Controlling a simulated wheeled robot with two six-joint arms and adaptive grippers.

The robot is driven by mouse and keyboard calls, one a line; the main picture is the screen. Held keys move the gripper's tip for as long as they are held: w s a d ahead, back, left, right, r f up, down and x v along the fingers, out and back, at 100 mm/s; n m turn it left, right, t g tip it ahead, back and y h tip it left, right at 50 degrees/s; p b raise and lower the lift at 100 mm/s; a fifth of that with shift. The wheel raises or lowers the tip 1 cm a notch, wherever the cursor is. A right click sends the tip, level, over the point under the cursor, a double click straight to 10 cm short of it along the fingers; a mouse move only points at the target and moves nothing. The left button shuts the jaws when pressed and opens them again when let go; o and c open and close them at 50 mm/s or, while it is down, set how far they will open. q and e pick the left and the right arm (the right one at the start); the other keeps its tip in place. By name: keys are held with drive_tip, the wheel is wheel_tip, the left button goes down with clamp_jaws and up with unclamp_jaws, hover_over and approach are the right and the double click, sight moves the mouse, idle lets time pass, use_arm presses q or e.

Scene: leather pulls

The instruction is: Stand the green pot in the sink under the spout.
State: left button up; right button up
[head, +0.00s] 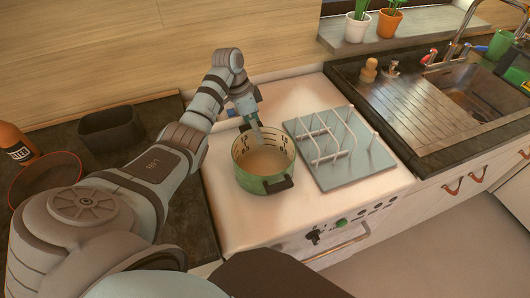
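The green pot (256,185) stands upright on the white stove top, left of the dish rack. It is open at the top with a pale inside, and a dark handle shows at its front right. My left arm reaches in from the left, and my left gripper (256,122) points down at the pot's back rim. The fingers overlap the rim, but I cannot tell whether they are closed on it. The sink (486,92) is at the right edge, partly cut off. The metal spout (455,42) rises behind it. My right gripper is not in view.
A grey dish rack (345,165) with white bars lies between the pot and the ribbed drainboard (425,112). Potted plants (357,27) stand on the back ledge. A red-rimmed basket (45,178), an orange bottle (17,142) and a dark container (110,127) are at left.

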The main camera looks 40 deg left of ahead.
use_arm(q)
drive_tip(key=shift+s+r, duration=0.15)
drive_tip(key=shift+s, duration=0.05)
drive_tip(key=shift+s+r, duration=0.1)
drive_tip(key=shift+s, duration=0.1)
drive_tip(key=c, duration=0.6)
drive_tip(key=shift+w, duration=0.15)
clamp_jaws()
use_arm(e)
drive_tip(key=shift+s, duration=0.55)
